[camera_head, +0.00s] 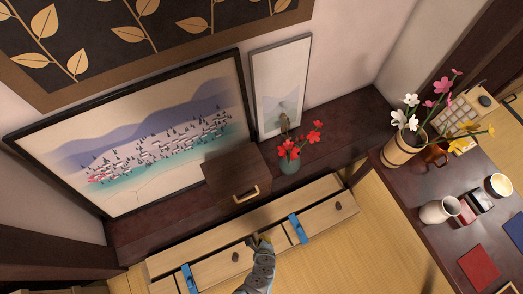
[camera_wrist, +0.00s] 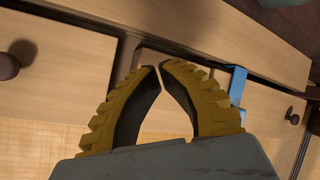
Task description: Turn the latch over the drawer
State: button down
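The low wooden drawer unit (camera_head: 215,268) has pale fronts and round dark knobs. Two blue strips, a left one (camera_head: 188,279) and a right one (camera_head: 298,229), cross its front; I cannot tell which piece is the latch. My gripper (camera_head: 259,239) is at the front between the strips, closer to the right one. In the wrist view my yellow-and-black gripper (camera_wrist: 159,68) has its fingertips together and nothing visible between them. The right blue strip (camera_wrist: 237,84) is to its right, apart from it. The fingers partly hide a wooden piece (camera_wrist: 149,58) behind them; contact is unclear.
Knobs flank my gripper in the wrist view, left (camera_wrist: 20,57) and right (camera_wrist: 292,116). On the dark shelf (camera_head: 345,130) above stand a brown box (camera_head: 235,172) with a gold handle and a vase (camera_head: 289,167) of red flowers. A cluttered dark table (camera_head: 415,185) is at right.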

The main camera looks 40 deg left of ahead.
aim_at(254, 191)
jog(key=w+a+r+m+t+y, duration=0.2)
jog(key=w+a+r+m+y, duration=0.3)
jog(key=a+r, duration=0.3)
jog(key=w+a+f+h+b, duration=0.1)
jog(key=w+a+f+b, duration=0.5)
jog(key=shift+s+a+r+p, duration=0.1)
jog(key=shift+s+r+p, duration=0.1)
jog(key=shift+r+p, duration=0.45)
jog(key=shift+s+a+r+p, duration=0.1)
jog(key=shift+s+r+p, duration=0.05)
jog(key=shift+r+p, duration=0.45)
jog(key=shift+s+a+r+p, duration=0.1)
jog(key=shift+s+r+p, duration=0.1)
jog(key=shift+r+p, duration=0.45)
jog(key=shift+w+d+r, duration=0.25)
jog(key=shift+r, duration=0.35)
jog(key=shift+r+p, duration=0.3)
jog(key=shift+p, duration=0.1)
jog(key=shift+s+r+p, duration=0.1)
jog(key=shift+r+p, duration=0.2)
jog(key=shift+r, duration=0.15)
dwell(0.4)
jog(key=shift+r, duration=0.1)
